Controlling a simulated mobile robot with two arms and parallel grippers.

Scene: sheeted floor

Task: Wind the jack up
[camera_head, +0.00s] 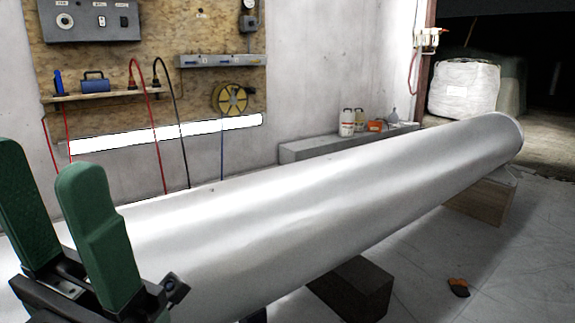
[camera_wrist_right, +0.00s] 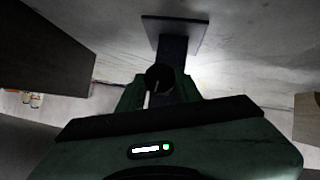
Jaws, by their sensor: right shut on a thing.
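The jack shows in the right wrist view as a dark post (camera_wrist_right: 174,66) with a square plate (camera_wrist_right: 176,30) at its end, against the pale floor. My right gripper (camera_wrist_right: 160,92) has its green fingers on either side of a dark round part with a light rod, which looks like the jack's handle (camera_wrist_right: 159,76). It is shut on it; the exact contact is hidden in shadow. In the head view my left gripper (camera_head: 60,225) is at the lower left, in front of the pipe, its green fingers apart with nothing between them. The right gripper is not visible there.
A large silvery pipe (camera_head: 300,210) crosses the head view, resting on a dark block (camera_head: 358,288) and a wooden block (camera_head: 482,203). Cables hang before the wall board (camera_head: 205,30). A small orange and dark item (camera_head: 458,287) lies on otherwise clear floor at right.

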